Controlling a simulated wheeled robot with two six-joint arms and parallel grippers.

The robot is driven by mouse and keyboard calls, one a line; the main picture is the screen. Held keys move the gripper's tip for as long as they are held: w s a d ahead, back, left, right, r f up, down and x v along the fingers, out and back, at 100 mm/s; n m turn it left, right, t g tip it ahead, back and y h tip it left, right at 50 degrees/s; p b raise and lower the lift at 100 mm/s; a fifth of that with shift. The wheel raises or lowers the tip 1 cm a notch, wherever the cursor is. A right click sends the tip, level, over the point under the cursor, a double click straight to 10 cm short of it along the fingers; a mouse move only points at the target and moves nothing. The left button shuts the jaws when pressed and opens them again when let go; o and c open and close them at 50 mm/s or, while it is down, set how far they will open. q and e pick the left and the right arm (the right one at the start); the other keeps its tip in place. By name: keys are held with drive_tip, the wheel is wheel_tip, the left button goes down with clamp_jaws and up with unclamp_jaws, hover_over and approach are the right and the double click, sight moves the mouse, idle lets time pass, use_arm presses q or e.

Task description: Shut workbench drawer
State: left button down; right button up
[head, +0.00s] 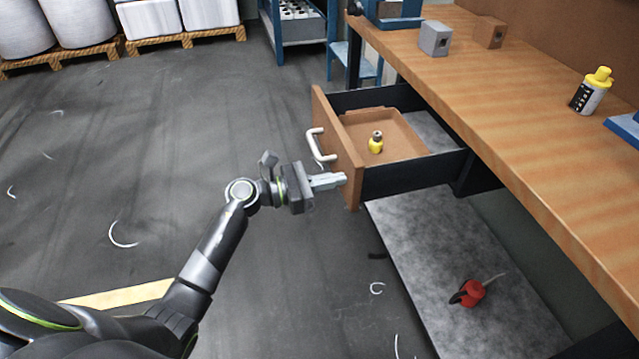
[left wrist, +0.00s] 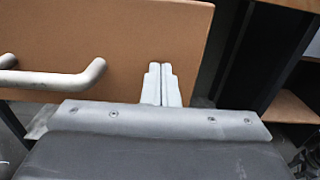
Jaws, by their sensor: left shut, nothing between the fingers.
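The workbench drawer (head: 345,165) stands pulled out from under the bench top, with a wooden front and dark side walls. Its pale curved handle (head: 318,147) is on the front. My left gripper (head: 343,178) is shut and empty at the lower near part of the drawer front. In the left wrist view its closed fingers (left wrist: 162,85) point at the wooden front (left wrist: 130,40), to the right of the handle (left wrist: 60,80). I cannot tell whether the fingertips touch the wood. My right gripper is not in view.
A wooden tray (head: 405,136) with a small yellow bottle (head: 376,146) lies in the drawer. The workbench top (head: 500,100) carries grey and brown blocks and a yellow-capped bottle (head: 590,92). A red oil can (head: 472,292) stands on the lower shelf (head: 430,250). The floor at left is mostly clear.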

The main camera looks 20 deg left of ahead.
use_arm(q)
drive_tip(key=b, duration=0.3)
approach(430, 162)
drive_tip(key=w+a+f, duration=0.1)
drive_tip(key=a+f, duration=0.1)
drive_tip(key=f, duration=0.1)
drive_tip(key=shift+w+a, duration=0.2)
drive_tip(key=shift+w, duration=0.2)
drive_tip(key=b+x, duration=0.3)
drive_tip(key=x, duration=0.6)
drive_tip(key=shift+a, duration=0.1)
drive_tip(key=b+x, duration=0.2)
drive_tip(key=x, duration=0.2)
drive_tip(key=shift+w+d, duration=0.15)
drive_tip(key=shift+d, duration=0.1)
drive_tip(key=shift+w+d, duration=0.35)
drive_tip(key=shift+d, duration=0.15)
drive_tip(key=shift+r, duration=0.25)
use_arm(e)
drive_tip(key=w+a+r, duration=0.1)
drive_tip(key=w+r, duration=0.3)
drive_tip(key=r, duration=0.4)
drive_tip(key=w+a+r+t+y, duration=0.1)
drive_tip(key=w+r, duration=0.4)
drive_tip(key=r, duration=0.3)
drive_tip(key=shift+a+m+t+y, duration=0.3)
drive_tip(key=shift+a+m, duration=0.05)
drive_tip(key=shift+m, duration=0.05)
